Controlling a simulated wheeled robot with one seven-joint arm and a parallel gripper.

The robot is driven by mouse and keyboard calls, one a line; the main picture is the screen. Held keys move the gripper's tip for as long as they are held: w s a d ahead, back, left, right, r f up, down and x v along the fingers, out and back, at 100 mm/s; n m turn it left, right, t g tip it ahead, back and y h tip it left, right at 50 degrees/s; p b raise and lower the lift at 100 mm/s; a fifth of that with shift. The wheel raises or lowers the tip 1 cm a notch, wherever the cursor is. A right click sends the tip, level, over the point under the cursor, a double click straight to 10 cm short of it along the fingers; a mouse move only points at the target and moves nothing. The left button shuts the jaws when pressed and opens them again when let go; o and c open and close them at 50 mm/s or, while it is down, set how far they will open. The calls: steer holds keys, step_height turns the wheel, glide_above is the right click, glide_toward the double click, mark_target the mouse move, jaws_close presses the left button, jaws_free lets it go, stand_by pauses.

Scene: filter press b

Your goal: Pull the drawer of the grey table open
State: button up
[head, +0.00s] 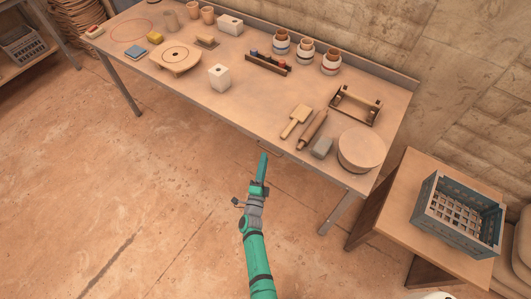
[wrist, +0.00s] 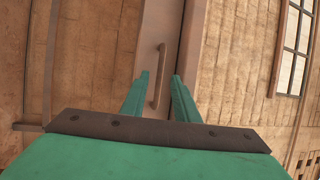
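The table (head: 262,108) runs across the head view, its top brownish and its legs grey. In the wrist view, the drawer front (wrist: 164,24) is a grey-brown panel with a slim bar handle (wrist: 158,76). The drawer looks shut. My gripper (wrist: 160,76) is open, with one green finger on each side of the handle in that view. The fingers do not appear to touch it, and I cannot tell how deep it sits between them. In the head view, my gripper (head: 263,160) is by the table's front edge, where the handle is hardly visible.
A lower side table (head: 395,205) with a grey crate (head: 428,208) stands at the right. The floor in front is clear.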

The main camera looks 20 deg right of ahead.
steer(key=x, duration=0.4)
steer(key=shift+w+d, duration=0.1)
jaws_close()
